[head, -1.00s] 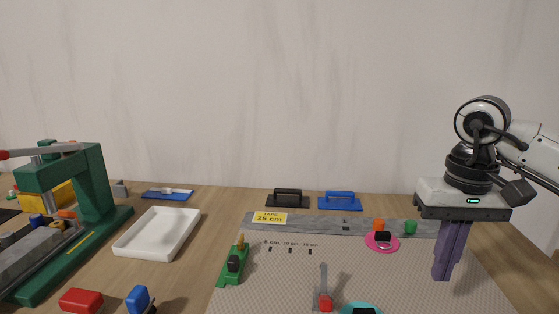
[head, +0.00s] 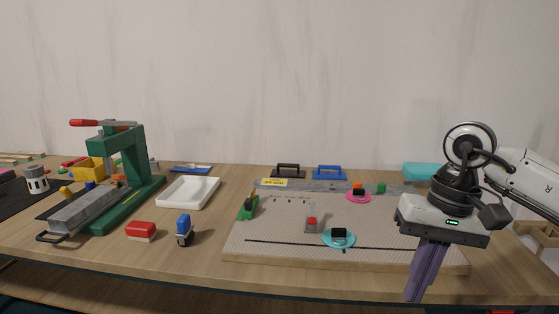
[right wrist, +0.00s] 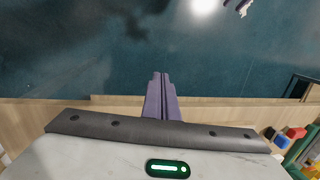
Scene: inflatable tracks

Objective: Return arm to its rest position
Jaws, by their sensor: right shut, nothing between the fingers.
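My right gripper (head: 416,296) hangs at the right of the head view with its purple fingers pointing down. The fingers are together and hold nothing. They show in front of the table's front edge, near the right end of the grey patterned board (head: 290,250). In the right wrist view the closed fingers (right wrist: 161,76) reach out past the wooden table edge over the dark floor. My left gripper is not in view.
A green press (head: 142,165) stands at the left of the table. A white tray (head: 188,193), a red block (head: 141,231) and a blue-topped tool (head: 184,229) lie beside it. Black (head: 288,171) and blue (head: 329,172) floats sit behind the board.

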